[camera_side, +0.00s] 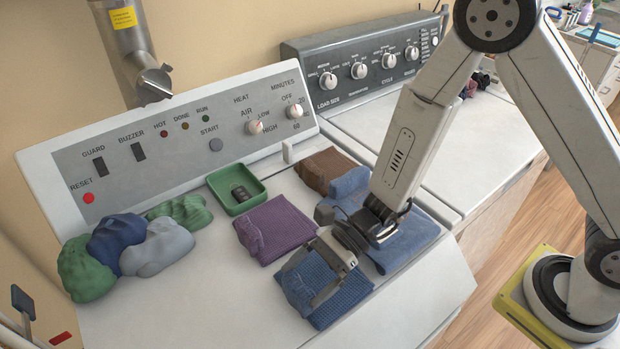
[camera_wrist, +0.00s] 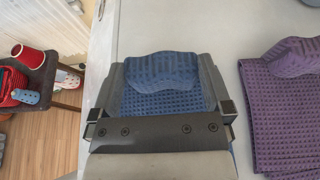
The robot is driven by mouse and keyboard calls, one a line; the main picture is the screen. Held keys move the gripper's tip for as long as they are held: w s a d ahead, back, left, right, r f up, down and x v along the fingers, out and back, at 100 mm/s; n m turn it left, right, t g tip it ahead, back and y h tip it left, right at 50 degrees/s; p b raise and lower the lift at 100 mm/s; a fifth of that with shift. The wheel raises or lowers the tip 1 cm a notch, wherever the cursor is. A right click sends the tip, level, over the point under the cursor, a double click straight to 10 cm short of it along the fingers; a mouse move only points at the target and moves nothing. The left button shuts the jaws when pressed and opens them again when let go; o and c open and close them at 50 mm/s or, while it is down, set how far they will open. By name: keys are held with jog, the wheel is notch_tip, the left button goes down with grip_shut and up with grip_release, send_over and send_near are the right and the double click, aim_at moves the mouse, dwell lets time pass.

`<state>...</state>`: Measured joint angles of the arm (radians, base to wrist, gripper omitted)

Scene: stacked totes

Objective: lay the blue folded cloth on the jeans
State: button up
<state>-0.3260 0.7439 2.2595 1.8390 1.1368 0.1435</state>
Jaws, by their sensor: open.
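The blue folded cloth (camera_side: 343,297) lies on the white machine top near its front edge, with a raised fold on one side. In the wrist view the cloth (camera_wrist: 160,103) sits between my fingers. My gripper (camera_side: 318,268) is open, its fingers over and beside the cloth; I cannot tell whether they touch it. The jeans (camera_side: 412,241), folded lighter blue denim, lie to the right and behind the cloth. My arm and gripper hide part of them.
A purple folded cloth (camera_side: 276,228) lies just left and behind the blue one. A brown cloth (camera_side: 322,168) and a green tray (camera_side: 222,184) with a dark item are further back. Several crumpled garments (camera_side: 157,248) pile at the left. The front left of the top is clear.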

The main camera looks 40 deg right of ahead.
dwell(0.4)
jog(key=c, duration=1.2)
jog(key=shift+o, duration=0.2)
jog(key=shift+r, duration=0.15)
notch_tip(320, 180, up, 10)
jog(key=shift+w, duration=0.1)
dwell(0.4)
